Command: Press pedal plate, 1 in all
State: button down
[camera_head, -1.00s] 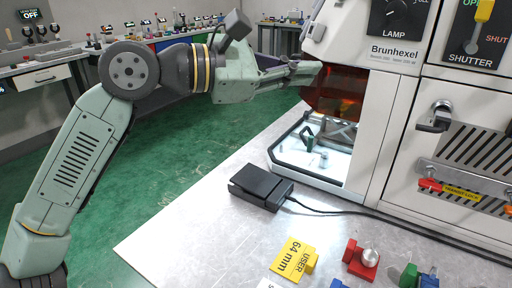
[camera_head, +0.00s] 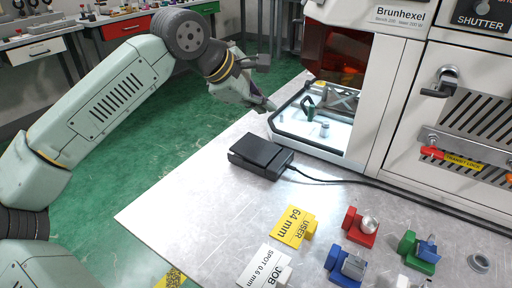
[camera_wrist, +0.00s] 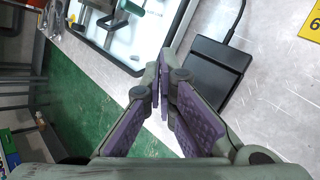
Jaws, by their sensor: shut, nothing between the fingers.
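The pedal plate is a flat black pedal (camera_head: 261,157) lying on the metal bench top, with a cable running off to the right. It also shows in the wrist view (camera_wrist: 209,70), just beyond and to the right of my fingertips. My gripper (camera_head: 268,105) is shut and empty. In the head view it hangs at the bench's far left edge, behind the pedal and apart from it. In the wrist view the fingers (camera_wrist: 163,88) meet near the middle, over the bench edge.
The white Brunhexel machine (camera_head: 400,80) stands behind right, with an open lit chamber (camera_head: 330,133). A yellow card (camera_head: 294,227), a red block (camera_head: 360,227) and other small coloured blocks lie on the front bench. Bench surface left of the pedal is clear.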

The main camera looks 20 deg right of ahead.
aim_at(259, 150)
jog(key=shift+f, duration=0.15)
jog(key=f+b, duration=0.2)
jog(key=f, duration=0.1)
jog(key=f+b, duration=0.4)
jog(key=f, duration=0.1)
jog(key=shift+w+a+f, duration=0.25)
jog(key=shift+w+f, duration=0.05)
jog(key=shift+w, duration=0.05)
dwell(1.0)
jog(key=shift+f+b, duration=0.4)
jog(key=shift+b, duration=0.05)
jog(key=shift+w+a+f+b, duration=0.1)
jog(key=shift+f+b, duration=0.5)
jog(key=shift+f, duration=0.1)
dwell(0.7)
jog(key=shift+r, duration=0.1)
jog(key=shift+r+p, duration=0.6)
jog(key=shift+r, duration=0.4)
